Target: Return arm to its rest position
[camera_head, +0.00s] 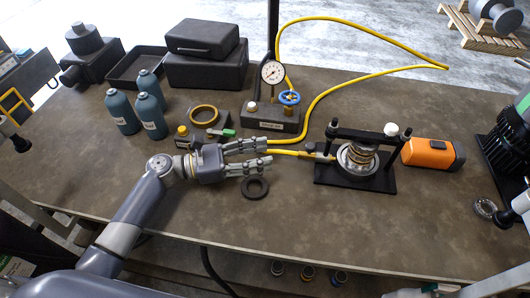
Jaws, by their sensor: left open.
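My left arm (130,215) reaches in from the lower left over the table. My left gripper (267,151) is open and empty, with its two fingers spread and pointing right. It is close to a dark ring (255,187), which lies on the table just below the lower finger in the picture. My right gripper does not show.
A press fixture (325,172) holding stacked metal rings stands to the right, with an orange device (428,154) beside it. A gauge unit (272,116) with yellow hose, a brass ring (204,115) and teal bottles (151,115) stand behind. The table's front left is clear.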

